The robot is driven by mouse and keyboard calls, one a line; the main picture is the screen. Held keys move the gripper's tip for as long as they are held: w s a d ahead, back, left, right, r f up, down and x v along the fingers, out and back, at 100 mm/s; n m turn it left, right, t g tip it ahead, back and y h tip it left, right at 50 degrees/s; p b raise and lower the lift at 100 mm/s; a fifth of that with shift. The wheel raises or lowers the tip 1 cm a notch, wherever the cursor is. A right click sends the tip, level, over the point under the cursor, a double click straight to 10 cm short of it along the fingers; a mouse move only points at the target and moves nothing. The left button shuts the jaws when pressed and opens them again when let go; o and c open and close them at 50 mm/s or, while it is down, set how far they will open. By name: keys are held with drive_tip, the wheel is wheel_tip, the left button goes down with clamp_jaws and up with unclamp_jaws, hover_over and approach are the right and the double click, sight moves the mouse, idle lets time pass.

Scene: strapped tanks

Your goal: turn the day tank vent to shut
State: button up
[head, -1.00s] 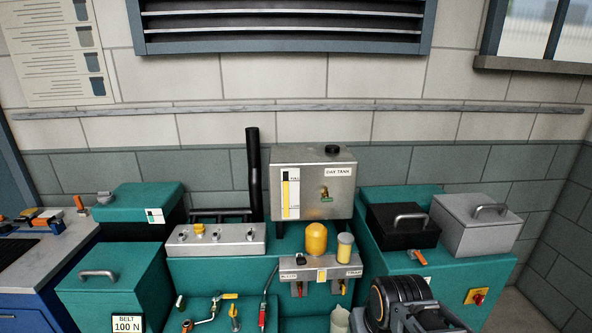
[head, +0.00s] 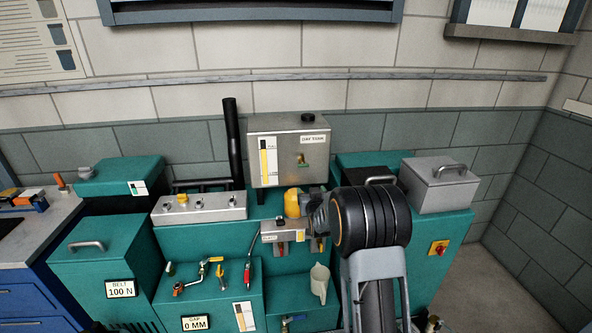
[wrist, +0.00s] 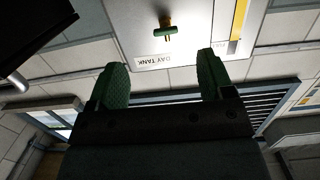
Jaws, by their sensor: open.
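The day tank (head: 283,178) is a grey metal box with a level gauge and a printed label, standing at the back centre of the teal bench. Its vent (head: 303,158) is a small brass valve with a green handle on the front face. In the wrist view, the picture is turned over; the vent's green handle (wrist: 171,30) lies roughly crosswise, beyond the fingertips. My gripper (wrist: 162,68) is open and empty, its two green-padded fingers apart and not touching the handle. In the head view my arm hides part of the bench right of the tank.
A yellow cap (head: 292,203) and a small grey manifold (head: 272,231) sit below the tank. A black pipe (head: 233,140) rises to its left. A grey lidded box (head: 440,188) stands at right.

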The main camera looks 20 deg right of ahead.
sight(303, 165)
drive_tip(key=w+d+r+p, duration=0.1)
drive_tip(key=w, duration=0.6)
drive_tip(key=w+d+r+t+p, duration=0.1)
drive_tip(key=w+p, duration=0.1)
drive_tip(key=w, duration=0.4)
drive_tip(key=shift+w+d+p, duration=0.25)
drive_tip(key=shift+w+p, duration=0.05)
drive_tip(key=shift+w, duration=0.05)
drive_tip(key=shift+c, duration=0.4)
drive_tip(key=c, duration=0.8)
drive_tip(key=shift+c, duration=0.2)
drive_tip(key=shift+b, duration=0.35)
